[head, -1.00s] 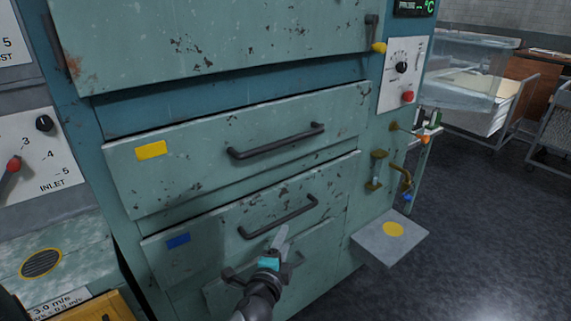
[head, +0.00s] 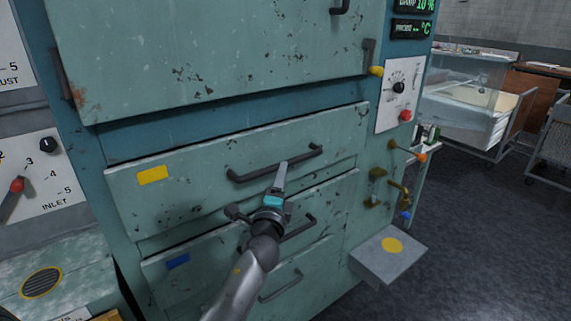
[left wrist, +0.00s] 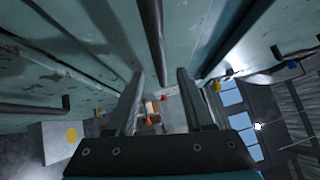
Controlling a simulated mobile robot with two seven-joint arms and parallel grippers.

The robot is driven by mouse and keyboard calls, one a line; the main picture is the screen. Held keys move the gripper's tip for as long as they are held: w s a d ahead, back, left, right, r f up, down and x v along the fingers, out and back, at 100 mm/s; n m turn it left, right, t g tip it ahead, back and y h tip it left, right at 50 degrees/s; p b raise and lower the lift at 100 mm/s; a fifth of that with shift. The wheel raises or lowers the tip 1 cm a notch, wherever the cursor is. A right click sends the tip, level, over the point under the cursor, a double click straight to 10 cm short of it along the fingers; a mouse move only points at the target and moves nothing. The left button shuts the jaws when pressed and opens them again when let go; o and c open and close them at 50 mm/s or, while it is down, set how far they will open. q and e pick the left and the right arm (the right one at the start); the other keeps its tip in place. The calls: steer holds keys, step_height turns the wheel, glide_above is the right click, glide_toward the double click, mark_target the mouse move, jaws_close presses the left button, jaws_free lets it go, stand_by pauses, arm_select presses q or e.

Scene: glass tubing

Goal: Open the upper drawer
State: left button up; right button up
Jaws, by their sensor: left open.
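The upper drawer (head: 215,170) has a worn green front with a yellow label (head: 152,175) and a dark bar handle (head: 250,175). In the head view my left gripper (head: 281,176) overlaps the right part of this handle. Its jaws are open and empty. In the left wrist view, the handle bar (left wrist: 151,40) runs down toward the gap between the two fingertips (left wrist: 160,75). I cannot tell whether it lies between them or just beyond. The drawer front stands slightly proud of the cabinet. My right gripper is not in view.
Below is a drawer with a blue label (head: 178,260), its handle partly hidden by my gripper. A large green panel (head: 210,50) is above. At right are brass valves (head: 376,190) and a projecting grey shelf (head: 375,262). Open floor (head: 480,240) lies further right.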

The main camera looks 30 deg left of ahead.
arm_select(q)
steer(key=shift+b+x, duration=0.4)
steer(key=shift+x, duration=2.7)
jaws_close()
steer(key=shift+f, duration=0.1)
